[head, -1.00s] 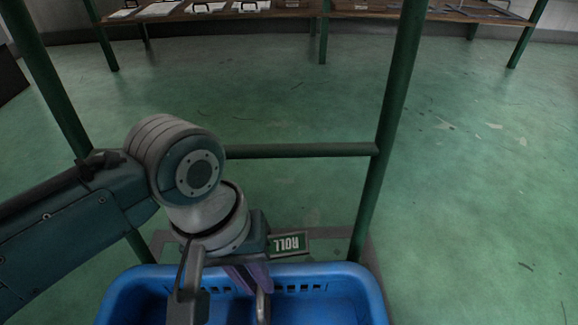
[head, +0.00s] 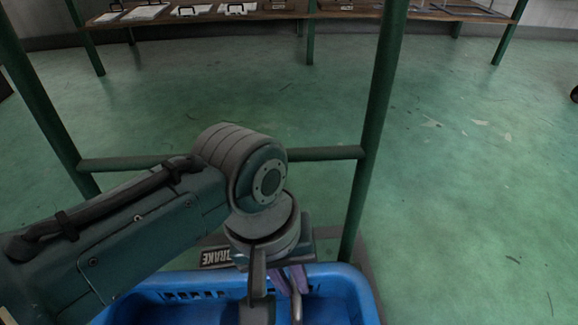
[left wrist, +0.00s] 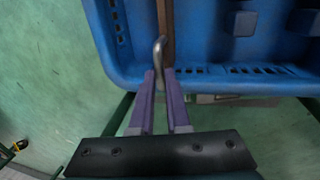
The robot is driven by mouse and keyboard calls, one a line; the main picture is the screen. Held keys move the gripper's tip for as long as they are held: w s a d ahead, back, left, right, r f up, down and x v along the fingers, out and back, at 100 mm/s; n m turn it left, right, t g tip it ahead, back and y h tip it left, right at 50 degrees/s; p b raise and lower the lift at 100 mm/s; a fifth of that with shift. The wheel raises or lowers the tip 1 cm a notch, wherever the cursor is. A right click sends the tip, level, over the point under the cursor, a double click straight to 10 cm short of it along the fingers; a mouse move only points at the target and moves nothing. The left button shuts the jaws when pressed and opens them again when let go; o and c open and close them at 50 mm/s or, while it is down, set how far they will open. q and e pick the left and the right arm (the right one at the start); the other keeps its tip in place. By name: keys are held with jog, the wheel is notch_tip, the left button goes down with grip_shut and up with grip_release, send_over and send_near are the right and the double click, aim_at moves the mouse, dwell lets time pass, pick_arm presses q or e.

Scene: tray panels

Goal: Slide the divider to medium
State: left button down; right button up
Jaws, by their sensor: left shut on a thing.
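The blue tray (head: 345,285) stands at the bottom of the head view, its near part cut off by the frame. It fills the top of the left wrist view (left wrist: 215,55). A brown divider (left wrist: 166,22) runs through it there, with a curved metal handle (left wrist: 159,50) at its end near the slotted tray wall. My left gripper (head: 291,280) reaches down at that wall. Its purple fingers (left wrist: 159,75) are shut on the handle. In the head view my arm hides much of the tray, and the divider is not clearly seen. My right gripper is not in view.
A label reading BRAKE (head: 216,257) shows behind the tray, left of my gripper. A green post (head: 375,120) and a crossbar (head: 325,153) stand behind the tray. Blue blocks (left wrist: 240,20) lie in the tray. A bench (head: 260,14) is far back across open green floor.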

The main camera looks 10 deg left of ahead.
pick_arm(q)
jog(key=shift+d, duration=0.25)
jog(key=shift+a, duration=0.15)
jog(key=c, duration=0.9)
grip_release()
jog(key=r+p, duration=0.3)
jog(key=a+r+p, duration=0.1)
jog(key=r+p, duration=0.1)
jog(key=r, duration=0.1)
jog(key=a+r+p, duration=0.1)
jog(key=r+p, duration=0.2)
jog(key=shift+s+r+p, duration=0.25)
jog(key=shift+r+p, duration=0.1)
